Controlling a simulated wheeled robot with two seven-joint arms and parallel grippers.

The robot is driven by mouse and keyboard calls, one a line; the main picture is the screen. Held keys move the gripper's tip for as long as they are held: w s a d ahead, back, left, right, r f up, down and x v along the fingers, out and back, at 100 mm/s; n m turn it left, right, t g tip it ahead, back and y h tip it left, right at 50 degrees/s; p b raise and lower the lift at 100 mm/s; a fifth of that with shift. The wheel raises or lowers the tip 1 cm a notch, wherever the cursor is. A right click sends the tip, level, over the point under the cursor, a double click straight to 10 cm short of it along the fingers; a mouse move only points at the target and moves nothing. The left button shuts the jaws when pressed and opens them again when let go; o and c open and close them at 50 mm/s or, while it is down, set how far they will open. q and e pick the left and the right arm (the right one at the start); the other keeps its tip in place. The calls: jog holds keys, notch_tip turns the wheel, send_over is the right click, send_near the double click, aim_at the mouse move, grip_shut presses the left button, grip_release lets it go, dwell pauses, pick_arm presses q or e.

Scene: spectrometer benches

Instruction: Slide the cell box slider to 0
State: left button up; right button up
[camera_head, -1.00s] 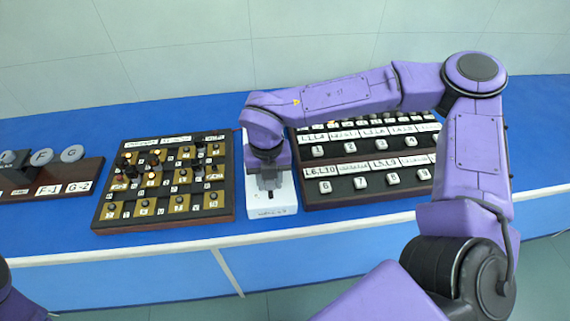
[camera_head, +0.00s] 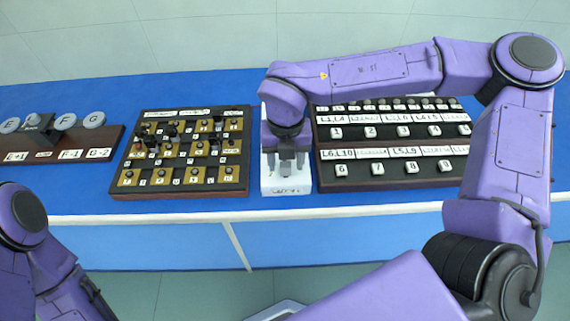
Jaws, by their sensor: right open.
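A narrow white box (camera_head: 285,187) with a small label on its front edge stands on the blue bench, between two dark panels. I take it for the cell box. My right gripper (camera_head: 286,168) points down over the front half of its top, its fingers apart. The slider is hidden or too small to make out between the fingers, and I cannot tell whether they touch it. No scale mark such as 0 can be read. My left arm shows only at the lower left, and its gripper is out of view.
A dark panel with brass plates and several knobs (camera_head: 180,197) lies close left of the box. A panel of numbered white buttons (camera_head: 385,182) lies close right. A block with round lettered discs (camera_head: 60,150) is at far left. The blue bench front edge (camera_head: 180,216) is clear.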

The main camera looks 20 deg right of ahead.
aim_at(285, 166)
notch_tip(285, 166, up, 8)
jog(key=shift+r+b, duration=0.25)
jog(key=shift+b, duration=0.1)
jog(key=shift+a, duration=0.1)
